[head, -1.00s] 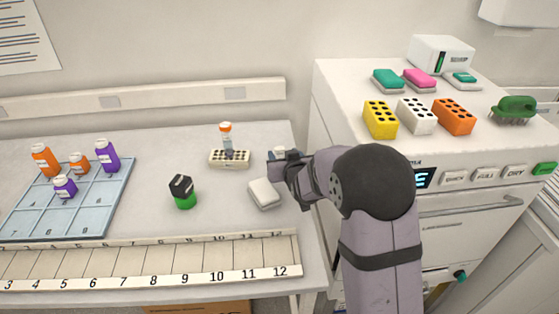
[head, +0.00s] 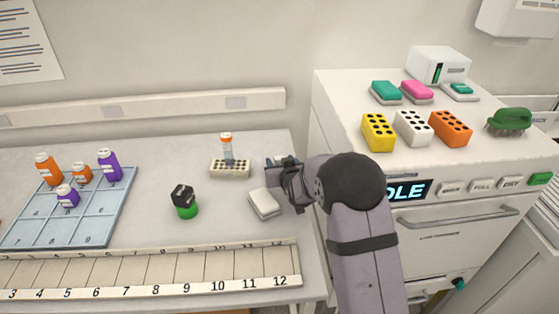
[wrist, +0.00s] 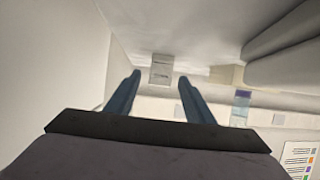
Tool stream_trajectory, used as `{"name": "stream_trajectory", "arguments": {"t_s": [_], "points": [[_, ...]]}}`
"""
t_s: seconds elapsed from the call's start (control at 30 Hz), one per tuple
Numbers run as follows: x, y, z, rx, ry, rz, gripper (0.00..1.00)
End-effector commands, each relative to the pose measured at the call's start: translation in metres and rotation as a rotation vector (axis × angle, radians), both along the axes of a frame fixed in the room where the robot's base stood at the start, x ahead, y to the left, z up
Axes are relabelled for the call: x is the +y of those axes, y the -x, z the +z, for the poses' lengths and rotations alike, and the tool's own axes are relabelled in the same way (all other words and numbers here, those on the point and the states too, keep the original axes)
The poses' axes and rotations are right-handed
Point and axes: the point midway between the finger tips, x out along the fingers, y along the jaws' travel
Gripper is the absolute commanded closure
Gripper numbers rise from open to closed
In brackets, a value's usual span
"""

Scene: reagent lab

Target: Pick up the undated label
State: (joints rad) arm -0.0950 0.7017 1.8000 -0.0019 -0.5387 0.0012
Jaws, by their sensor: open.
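A small pale label (wrist: 162,70) with faint print shows in the wrist view, on the bench surface ahead of my gripper. It lies between the lines of the two blue fingers, just beyond their tips; its writing is too small to read. My gripper (wrist: 159,80) is open and empty, with a wide gap between the fingers. In the head view my gripper (head: 270,168) is low over the right end of the bench, behind the white box. I cannot make out the label in the head view; my gripper and arm may hide it.
The white box (head: 264,203) is close beside my gripper. A perforated rack (head: 230,169) with an orange-capped tube (head: 227,147) stands to its left. The white machine (head: 345,120) rises close on the right.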

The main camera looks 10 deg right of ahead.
Motion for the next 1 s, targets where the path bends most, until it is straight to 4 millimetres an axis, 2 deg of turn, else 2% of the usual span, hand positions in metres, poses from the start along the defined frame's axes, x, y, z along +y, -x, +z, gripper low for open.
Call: {"name": "stream_trajectory", "arguments": {"t_s": [0.23,0.57,0.7,0.77,1.0], "points": [[0.002,-0.019,-0.008,0.002,0.000,0.000,0.52],[0.002,-0.022,-0.010,0.001,0.000,0.000,0.52],[0.002,-0.022,-0.010,0.001,0.000,0.000,0.83],[0.002,-0.022,-0.010,0.001,0.000,0.000,0.94],[0.002,-0.022,-0.009,0.000,0.000,0.000,0.95]]}}
